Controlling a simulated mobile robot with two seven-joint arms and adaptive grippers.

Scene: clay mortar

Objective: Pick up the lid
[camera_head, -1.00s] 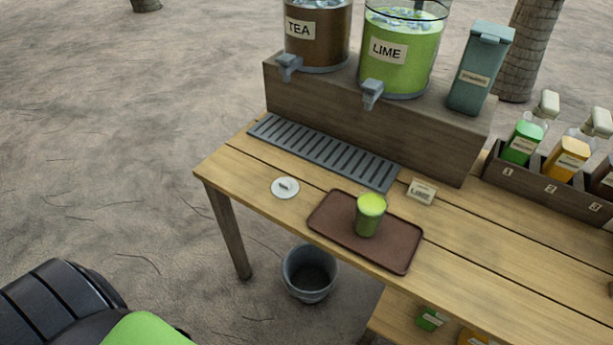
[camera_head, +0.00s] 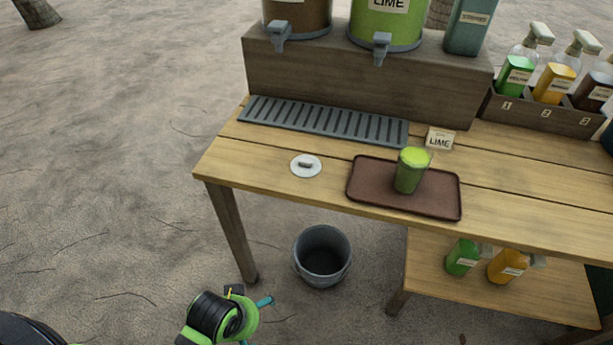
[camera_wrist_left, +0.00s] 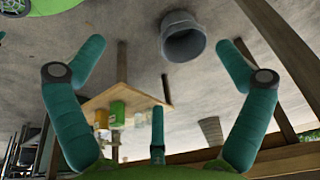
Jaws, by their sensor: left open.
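The lid (camera_head: 306,165) is a small white disc with a dark handle on top. It lies flat on the wooden table (camera_head: 240,160) near its front left part, left of the brown tray (camera_head: 365,185). A glass of green drink (camera_head: 410,170) stands on the tray. My left arm enters at the bottom left of the head view; part of my left gripper (camera_head: 262,302) shows low, below the table's front edge and apart from the lid. In the left wrist view my left gripper (camera_wrist_left: 158,75) has its teal fingers spread, with nothing between them. My right gripper is not in view.
A grey bucket (camera_head: 323,256) stands on the ground below the table's front edge. A grey drip grate (camera_head: 325,122) and drink dispensers on a wooden block (camera_head: 370,85) are behind the lid. Bottles stand in a rack at right and on a lower shelf (camera_head: 550,295).

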